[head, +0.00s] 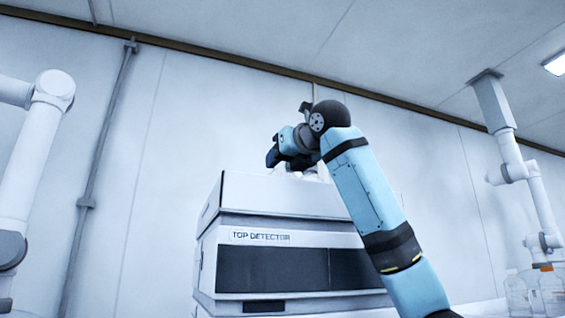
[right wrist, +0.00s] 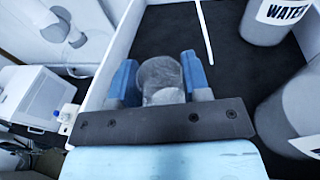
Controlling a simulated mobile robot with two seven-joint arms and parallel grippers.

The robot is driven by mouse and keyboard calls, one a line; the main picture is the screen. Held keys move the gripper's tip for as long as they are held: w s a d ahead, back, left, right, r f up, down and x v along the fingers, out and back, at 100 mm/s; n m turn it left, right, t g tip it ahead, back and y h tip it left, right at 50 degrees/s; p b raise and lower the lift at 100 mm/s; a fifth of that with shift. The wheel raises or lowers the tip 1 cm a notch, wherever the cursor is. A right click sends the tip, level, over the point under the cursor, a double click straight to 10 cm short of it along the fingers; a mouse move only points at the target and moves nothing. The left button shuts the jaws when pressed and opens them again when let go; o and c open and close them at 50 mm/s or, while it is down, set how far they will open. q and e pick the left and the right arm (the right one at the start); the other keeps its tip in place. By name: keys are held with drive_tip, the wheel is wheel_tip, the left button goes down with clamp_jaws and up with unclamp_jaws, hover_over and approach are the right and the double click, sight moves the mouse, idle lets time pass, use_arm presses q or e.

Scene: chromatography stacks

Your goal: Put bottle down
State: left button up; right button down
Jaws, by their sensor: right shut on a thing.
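My right gripper (head: 277,157) is at the top of the stack labelled TOP DETECTOR (head: 270,215), above its upper rim. In the right wrist view its two blue fingers (right wrist: 158,72) are shut on a clear bottle (right wrist: 160,85), one finger on each side. The bottle is over the dark floor of a white-walled tray (right wrist: 155,22). I cannot tell whether its base touches the floor. In the head view, pale shapes show below the gripper, mostly hidden by the rim. My left gripper is not in view.
In the right wrist view, a grey bottle labelled WATER (right wrist: 268,22) stands at the upper right of the tray. Another labelled bottle (right wrist: 290,105) is at the right. A thin white divider lies ahead. Clear bottles (head: 550,290) stand far right in the head view.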

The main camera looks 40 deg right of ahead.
drive_tip(key=shift+s+a, duration=0.15)
drive_tip(key=shift+s, duration=0.05)
drive_tip(key=c, duration=1)
unclamp_jaws()
drive_tip(key=o, duration=0.4)
drive_tip(key=shift+w+f, duration=0.1)
drive_tip(key=shift+r, duration=0.2)
drive_tip(key=shift+s, duration=0.3)
drive_tip(key=s, duration=0.3)
drive_tip(key=s+r+b, duration=0.1)
drive_tip(key=s, duration=0.3)
drive_tip(key=s+b, duration=0.1)
drive_tip(key=s, duration=0.3)
drive_tip(key=shift+s+a+r, duration=0.2)
drive_tip(key=shift+a+r, duration=0.05)
drive_tip(key=shift+r, duration=0.1)
